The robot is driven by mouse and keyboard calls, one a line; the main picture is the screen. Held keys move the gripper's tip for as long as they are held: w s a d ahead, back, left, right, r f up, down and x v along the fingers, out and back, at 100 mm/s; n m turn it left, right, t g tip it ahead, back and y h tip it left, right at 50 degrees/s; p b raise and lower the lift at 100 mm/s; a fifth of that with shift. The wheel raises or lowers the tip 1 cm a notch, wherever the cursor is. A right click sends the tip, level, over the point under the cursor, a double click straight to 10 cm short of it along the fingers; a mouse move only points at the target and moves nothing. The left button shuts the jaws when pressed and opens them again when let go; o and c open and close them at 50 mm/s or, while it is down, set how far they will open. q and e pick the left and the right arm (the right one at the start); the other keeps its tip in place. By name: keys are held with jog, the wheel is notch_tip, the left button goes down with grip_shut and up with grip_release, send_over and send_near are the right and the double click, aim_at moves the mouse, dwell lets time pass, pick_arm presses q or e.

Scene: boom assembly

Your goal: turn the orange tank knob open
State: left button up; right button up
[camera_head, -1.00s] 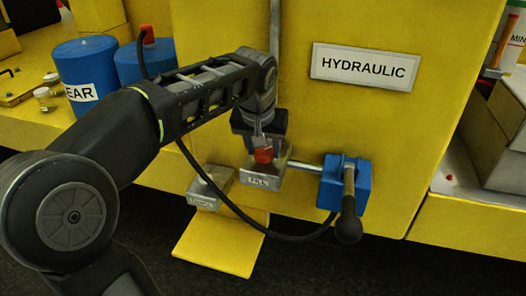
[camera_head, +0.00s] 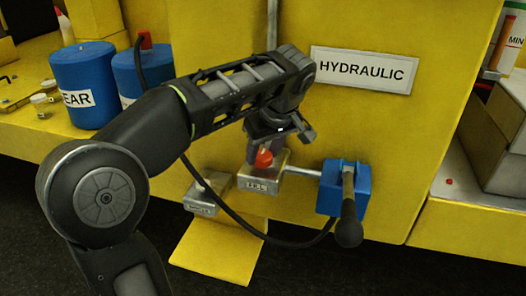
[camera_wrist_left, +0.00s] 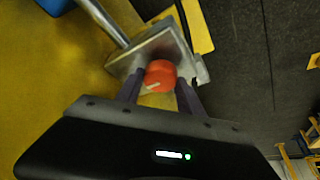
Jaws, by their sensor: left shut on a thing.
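The orange knob (camera_head: 264,159) sits on top of the grey metal block marked FILL (camera_head: 262,180), below the HYDRAULIC sign. My left gripper (camera_head: 261,152) comes down on it from above and is shut on it. In the left wrist view the orange knob (camera_wrist_left: 160,76) sits between the two dark fingers (camera_wrist_left: 160,92), with a pale mark on its face. The fingers hide parts of its sides. My right gripper is in neither view.
A blue valve block (camera_head: 333,188) with a black-ended lever (camera_head: 348,225) stands right of the FILL block, joined by a metal pipe. A second grey block (camera_head: 206,194) is at left. A black hose loops below. Blue drums (camera_head: 85,75) stand at far left.

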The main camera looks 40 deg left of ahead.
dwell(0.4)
pick_arm(q)
jog(key=o, duration=1.4)
